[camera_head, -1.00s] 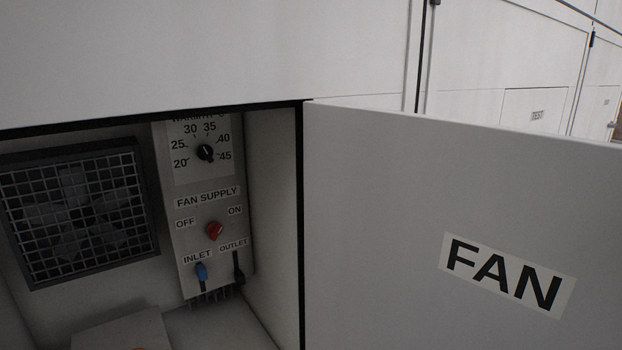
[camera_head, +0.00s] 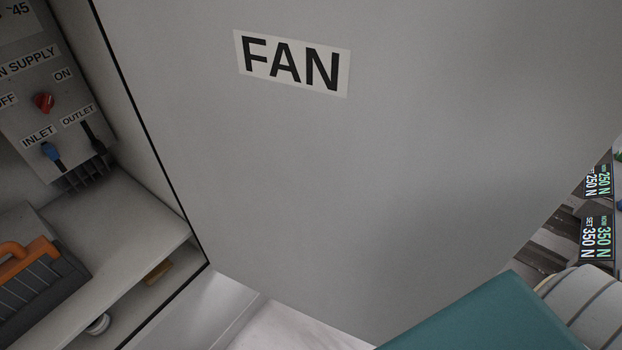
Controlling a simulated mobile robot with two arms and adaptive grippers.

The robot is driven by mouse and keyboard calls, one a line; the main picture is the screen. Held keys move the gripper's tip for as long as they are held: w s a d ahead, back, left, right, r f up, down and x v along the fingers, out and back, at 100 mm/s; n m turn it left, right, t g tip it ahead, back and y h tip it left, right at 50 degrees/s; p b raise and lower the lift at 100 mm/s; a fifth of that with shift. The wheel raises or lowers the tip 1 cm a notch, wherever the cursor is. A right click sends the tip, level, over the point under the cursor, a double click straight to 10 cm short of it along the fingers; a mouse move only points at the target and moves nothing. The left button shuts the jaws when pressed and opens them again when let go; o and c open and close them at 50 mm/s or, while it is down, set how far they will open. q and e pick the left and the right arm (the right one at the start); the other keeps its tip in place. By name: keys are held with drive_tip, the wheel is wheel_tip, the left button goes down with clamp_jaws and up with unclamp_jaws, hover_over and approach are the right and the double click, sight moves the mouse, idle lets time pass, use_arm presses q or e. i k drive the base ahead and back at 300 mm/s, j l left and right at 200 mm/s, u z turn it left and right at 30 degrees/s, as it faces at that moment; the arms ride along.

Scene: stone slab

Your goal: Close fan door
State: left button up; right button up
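The fan door (camera_head: 330,190) is a large grey panel with a white FAN label (camera_head: 292,63). It stands open, swung out from the right edge of the cabinet opening, and fills the middle of the head view. Neither of my grippers can be made out. A teal part and a pale ribbed part show at the bottom right, in front of the door's lower right edge, with readouts of 250 N and 350 N near them.
A dark case with an orange handle (camera_head: 14,252) sits below. Pale floor shows under the door.

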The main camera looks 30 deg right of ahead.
sight(363, 168)
drive_tip(key=l+u, duration=0.3)
drive_tip(key=l, duration=0.15)
drive_tip(key=l+u, duration=0.3)
drive_tip(key=l, duration=0.15)
drive_tip(key=k+l+u, duration=0.15)
drive_tip(key=l+u, duration=0.15)
drive_tip(key=l, duration=0.15)
drive_tip(key=k+l+u, duration=0.15)
drive_tip(key=l+u, duration=0.15)
drive_tip(key=k+l+u, duration=0.3)
drive_tip(key=l, duration=0.2)
drive_tip(key=l+u, duration=0.45)
drive_tip(key=l, duration=0.55)
drive_tip(key=k+l+u, duration=0.1)
drive_tip(key=k+l, duration=0.15)
drive_tip(key=l, duration=0.2)
drive_tip(key=k+l+u, duration=0.15)
drive_tip(key=l, duration=0.3)
drive_tip(key=k+l+u, duration=0.1)
drive_tip(key=k+l, duration=0.25)
